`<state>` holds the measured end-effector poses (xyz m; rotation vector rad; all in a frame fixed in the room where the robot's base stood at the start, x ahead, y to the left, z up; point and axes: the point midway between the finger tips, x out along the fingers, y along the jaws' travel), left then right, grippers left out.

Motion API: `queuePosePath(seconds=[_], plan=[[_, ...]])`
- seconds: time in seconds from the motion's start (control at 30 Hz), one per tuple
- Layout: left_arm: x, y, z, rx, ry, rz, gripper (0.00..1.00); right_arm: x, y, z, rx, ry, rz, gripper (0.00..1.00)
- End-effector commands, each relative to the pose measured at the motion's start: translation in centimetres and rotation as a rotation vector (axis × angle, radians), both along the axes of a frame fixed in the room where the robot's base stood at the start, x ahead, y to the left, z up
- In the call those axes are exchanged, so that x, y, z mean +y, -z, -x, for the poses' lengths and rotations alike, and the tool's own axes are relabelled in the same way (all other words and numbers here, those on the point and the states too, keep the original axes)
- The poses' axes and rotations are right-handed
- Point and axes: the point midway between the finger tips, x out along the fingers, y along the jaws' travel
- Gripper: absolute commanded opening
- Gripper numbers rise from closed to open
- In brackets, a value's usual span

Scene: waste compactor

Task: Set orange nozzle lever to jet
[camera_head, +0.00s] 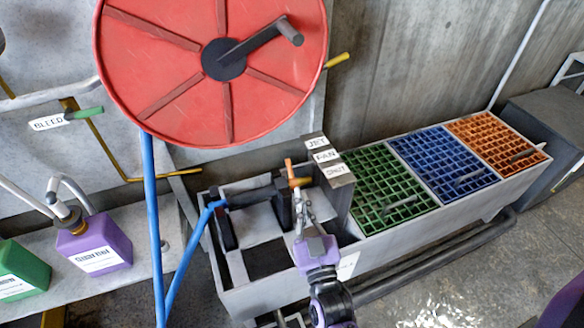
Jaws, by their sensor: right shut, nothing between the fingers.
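The orange nozzle lever (289,169) stands up from the dark nozzle (255,197) in the grey trough, left of the label block. The block carries three stacked labels: JET (318,142) at the top, FAN (325,155) in the middle and SHUT (335,170) at the bottom. My right gripper (299,200) reaches up from below, shut and empty, its fingertips just below the orange part. I cannot tell whether they touch it. The lever's exact setting is unclear from this angle. My left gripper is not in view.
A large red reel (205,105) with a crank hangs above the trough. A blue hose (187,258) runs to the nozzle. Green, blue (440,160) and orange grates lie to the right. A purple jug (95,245) and a green jug (20,270) stand at left.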

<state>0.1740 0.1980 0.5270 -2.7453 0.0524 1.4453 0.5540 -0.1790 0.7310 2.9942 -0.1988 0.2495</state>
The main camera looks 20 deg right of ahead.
Motion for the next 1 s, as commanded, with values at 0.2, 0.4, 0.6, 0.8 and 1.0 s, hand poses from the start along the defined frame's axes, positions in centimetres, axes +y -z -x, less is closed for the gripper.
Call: queuePosePath(seconds=[0.2, 0.4, 0.6, 0.8, 1.0], plan=[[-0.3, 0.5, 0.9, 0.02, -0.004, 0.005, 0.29, -0.4, -0.9, -4.2, -0.003, -0.003, -0.001, 0.0], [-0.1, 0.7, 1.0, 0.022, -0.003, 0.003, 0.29, -0.9, -1.5, -8.4, -0.002, -0.002, -0.002, 0.0], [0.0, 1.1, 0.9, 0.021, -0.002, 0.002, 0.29, -1.5, 0.1, -10.9, 0.004, -0.002, -0.001, 0.0], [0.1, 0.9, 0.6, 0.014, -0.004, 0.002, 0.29, -1.7, 0.8, -12.0, 0.003, -0.002, -0.002, 0.0], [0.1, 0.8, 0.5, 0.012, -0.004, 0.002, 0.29, -1.8, 0.8, -12.1, 0.003, -0.001, -0.003, 0.0]])
